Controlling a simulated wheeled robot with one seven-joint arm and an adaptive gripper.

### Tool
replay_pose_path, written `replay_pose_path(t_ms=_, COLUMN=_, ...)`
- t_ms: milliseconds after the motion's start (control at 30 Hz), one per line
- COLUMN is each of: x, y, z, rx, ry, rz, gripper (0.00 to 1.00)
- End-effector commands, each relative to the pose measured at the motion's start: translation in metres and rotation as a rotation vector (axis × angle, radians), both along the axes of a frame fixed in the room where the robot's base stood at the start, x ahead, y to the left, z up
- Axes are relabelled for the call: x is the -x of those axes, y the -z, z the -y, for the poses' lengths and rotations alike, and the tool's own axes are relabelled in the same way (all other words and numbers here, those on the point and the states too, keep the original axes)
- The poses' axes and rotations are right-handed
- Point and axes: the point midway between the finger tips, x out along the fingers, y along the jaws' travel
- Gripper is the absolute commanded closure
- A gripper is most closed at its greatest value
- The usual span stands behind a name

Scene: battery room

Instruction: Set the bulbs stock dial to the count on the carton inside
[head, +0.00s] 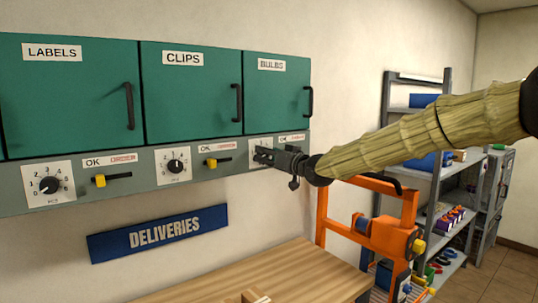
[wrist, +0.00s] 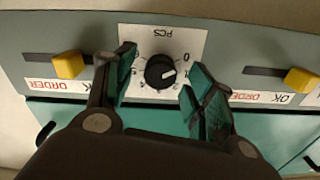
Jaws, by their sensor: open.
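The green BULBS cabinet (head: 277,100) is at the right of the row in the head view, with its door shut; its inside is hidden and no carton shows. Below it, the bulbs dial plate (head: 257,147) is mostly covered by my gripper (head: 270,156). In the wrist view, which is upside down, the black bulbs dial (wrist: 158,73) sits on its white plate. Its white mark points right and slightly up, toward the low-number side; the exact number is unclear. My gripper (wrist: 162,66) is open, its fingers on either side of the dial; contact cannot be told.
LABELS (head: 65,90) and CLIPS (head: 185,95) cabinets are shut, each with a dial and yellow slider below. In the wrist view, yellow sliders (wrist: 68,65) flank the dial. A wooden table (head: 270,275), orange frame (head: 385,235) and grey shelf (head: 425,180) stand below and right.

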Motion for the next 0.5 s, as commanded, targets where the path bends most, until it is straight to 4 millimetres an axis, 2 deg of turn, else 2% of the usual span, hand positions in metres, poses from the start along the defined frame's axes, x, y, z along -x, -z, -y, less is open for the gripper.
replay_pose_path(t_ms=200, x=-0.0001, y=0.0001, z=-0.0001, rx=0.000, ry=0.000, rz=0.000, gripper=0.46)
replay_pose_path(t_ms=267, x=-0.0001, y=0.0001, z=-0.0002, rx=0.000, ry=0.000, rz=0.000, gripper=0.55)
replay_pose_path(t_ms=467, x=-0.0001, y=-0.0001, z=0.0000, rx=0.000, ry=0.000, rz=0.000, gripper=0.91)
replay_pose_path(t_ms=500, x=-0.0002, y=-0.0001, z=0.0000, rx=0.000, ry=0.000, rz=0.000, gripper=0.91)
